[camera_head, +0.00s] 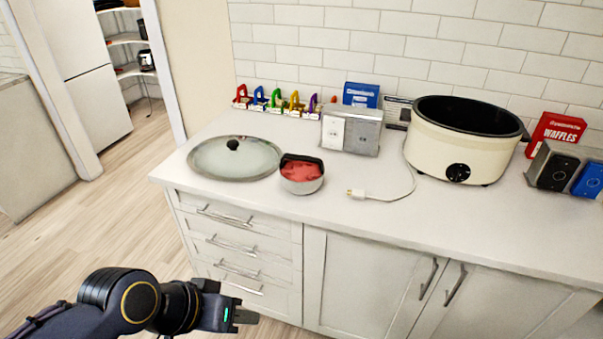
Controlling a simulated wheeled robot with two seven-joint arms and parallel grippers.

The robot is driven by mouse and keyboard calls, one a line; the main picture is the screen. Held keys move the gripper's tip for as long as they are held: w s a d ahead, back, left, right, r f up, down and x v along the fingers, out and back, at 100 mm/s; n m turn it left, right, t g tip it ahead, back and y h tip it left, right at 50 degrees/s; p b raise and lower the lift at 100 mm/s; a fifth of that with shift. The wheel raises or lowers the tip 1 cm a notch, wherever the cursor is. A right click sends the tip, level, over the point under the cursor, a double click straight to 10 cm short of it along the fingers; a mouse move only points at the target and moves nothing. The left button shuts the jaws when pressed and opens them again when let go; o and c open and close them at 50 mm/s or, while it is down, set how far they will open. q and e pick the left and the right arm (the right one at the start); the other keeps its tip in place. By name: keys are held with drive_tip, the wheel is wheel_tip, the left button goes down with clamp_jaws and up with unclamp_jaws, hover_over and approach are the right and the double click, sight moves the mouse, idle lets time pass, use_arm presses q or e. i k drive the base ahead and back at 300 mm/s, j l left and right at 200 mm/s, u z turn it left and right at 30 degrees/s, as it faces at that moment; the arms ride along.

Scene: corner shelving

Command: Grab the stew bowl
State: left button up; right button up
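The likely stew bowl (302,186) is a small round metallic bowl with red chunks inside and a dark rim. It stands upright on the white counter, just right of a glass lid (235,165) with a black knob. My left gripper (246,316) is at the bottom left, in front of the drawers and well below the counter top, apart from the bowl. Its fingers are seen edge-on, so their opening is unclear. My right gripper is out of view.
A cream slow cooker (455,150) stands right of the bowl, its white plug (356,194) lying on the counter (330,222). Coloured padlock-like items (277,99), a grey switch box (350,133) and a red waffles box (556,132) line the back. The counter's front strip is clear.

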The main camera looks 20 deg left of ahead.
sight(300, 175)
drive_tip(key=u, duration=0.75)
drive_tip(key=i+l+u, duration=0.8)
drive_tip(key=l+u, duration=0.2)
